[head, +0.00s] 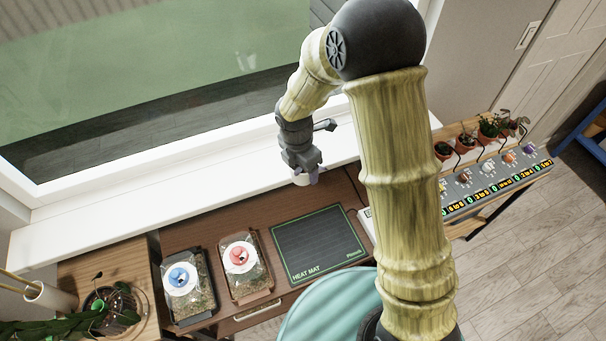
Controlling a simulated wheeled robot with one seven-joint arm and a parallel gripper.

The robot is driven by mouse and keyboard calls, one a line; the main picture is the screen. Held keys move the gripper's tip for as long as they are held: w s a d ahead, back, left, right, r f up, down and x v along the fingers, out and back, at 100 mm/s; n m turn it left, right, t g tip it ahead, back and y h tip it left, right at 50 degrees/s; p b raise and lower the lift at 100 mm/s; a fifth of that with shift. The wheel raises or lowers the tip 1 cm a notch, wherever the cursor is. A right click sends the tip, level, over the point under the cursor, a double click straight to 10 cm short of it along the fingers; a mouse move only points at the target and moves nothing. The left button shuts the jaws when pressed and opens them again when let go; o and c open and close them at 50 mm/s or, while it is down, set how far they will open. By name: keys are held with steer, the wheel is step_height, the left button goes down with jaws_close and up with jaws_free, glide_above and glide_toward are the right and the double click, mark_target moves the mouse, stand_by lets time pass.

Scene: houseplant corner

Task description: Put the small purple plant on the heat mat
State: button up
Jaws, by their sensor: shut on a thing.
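The heat mat (318,245) is a dark rectangle with a green outline and lettering, lying flat and bare on the brown wooden bench. My gripper (303,172) points down above the back of the bench, near the window sill and behind the mat. It is shut on a small pale thing with a purplish tint (304,180), which looks like the small purple plant. Most of it is hidden by the gripper, so leaves cannot be made out. It is held apart from the mat.
Two clear-lidded trays, with a blue cap (181,278) and a red cap (239,256), stand left of the mat. A leafy plant (112,305) is at the far left. Potted plants (489,128) and a panel of knobs (490,180) are at the right, partly behind my arm.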

steer(key=shift+d+f+m, duration=0.6)
steer(key=shift+d+m, duration=0.05)
steer(key=shift+m, duration=0.35)
steer(key=d+f+m+g, duration=0.1)
steer(key=d+f+m, duration=0.6)
steer(key=m, duration=0.5)
steer(key=w+d+f+m+g, duration=0.1)
steer(key=d+f+m, duration=0.5)
steer(key=d+m, duration=0.4)
steer(key=m, duration=0.2)
steer(key=shift+w+f+m+y, duration=0.15)
steer(key=shift+f+m+y, duration=0.25)
steer(key=shift+w+d, duration=0.1)
